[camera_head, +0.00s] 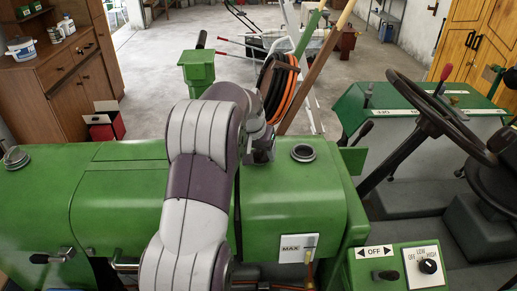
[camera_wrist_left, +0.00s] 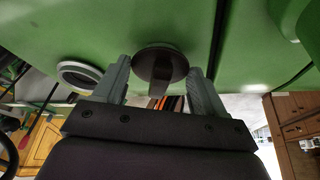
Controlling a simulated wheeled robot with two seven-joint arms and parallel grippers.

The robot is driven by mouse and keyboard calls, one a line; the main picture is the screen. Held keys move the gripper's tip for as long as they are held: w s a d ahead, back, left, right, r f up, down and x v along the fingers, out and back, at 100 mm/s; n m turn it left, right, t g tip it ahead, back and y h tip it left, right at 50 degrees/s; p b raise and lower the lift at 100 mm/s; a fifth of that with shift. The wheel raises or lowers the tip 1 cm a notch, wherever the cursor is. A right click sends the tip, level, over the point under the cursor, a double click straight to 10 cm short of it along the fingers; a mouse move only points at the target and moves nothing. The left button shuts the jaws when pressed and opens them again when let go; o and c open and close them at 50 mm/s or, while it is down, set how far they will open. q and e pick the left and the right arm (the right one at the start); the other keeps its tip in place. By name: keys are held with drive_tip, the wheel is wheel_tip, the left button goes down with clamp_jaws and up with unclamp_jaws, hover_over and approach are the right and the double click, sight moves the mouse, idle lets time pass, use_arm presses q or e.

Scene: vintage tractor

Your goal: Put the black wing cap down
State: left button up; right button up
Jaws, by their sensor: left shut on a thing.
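My left gripper (camera_head: 259,152) reaches over the green tractor hood, beside a round filler opening (camera_head: 303,152). In the left wrist view, the left gripper (camera_wrist_left: 165,82) has the black wing cap (camera_wrist_left: 160,63) between its two grey fingers and is shut on it. The cap's dark round disc faces the green hood (camera_wrist_left: 150,22), and its wing points back toward the gripper. I cannot tell whether the disc touches the hood. The filler opening also shows in the wrist view (camera_wrist_left: 80,76), apart from the cap. In the head view the cap is hidden. My right gripper is out of view.
A green post (camera_head: 196,68) stands behind the hood, and a metal filler neck (camera_head: 15,157) is at the far left. The steering wheel (camera_head: 433,108) and a control panel (camera_head: 395,267) are at the right. The hood left of my arm is mostly clear.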

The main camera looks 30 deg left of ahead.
use_arm(q)
drive_tip(key=shift+f, duration=0.1)
drive_tip(key=o, duration=1.6)
drive_tip(key=shift+s, duration=0.1)
drive_tip(key=shift+d, duration=0.1)
drive_tip(key=shift+r, duration=0.3)
drive_tip(key=v, duration=1.1)
drive_tip(key=shift+s+r, duration=0.3)
drive_tip(key=shift+r, duration=0.05)
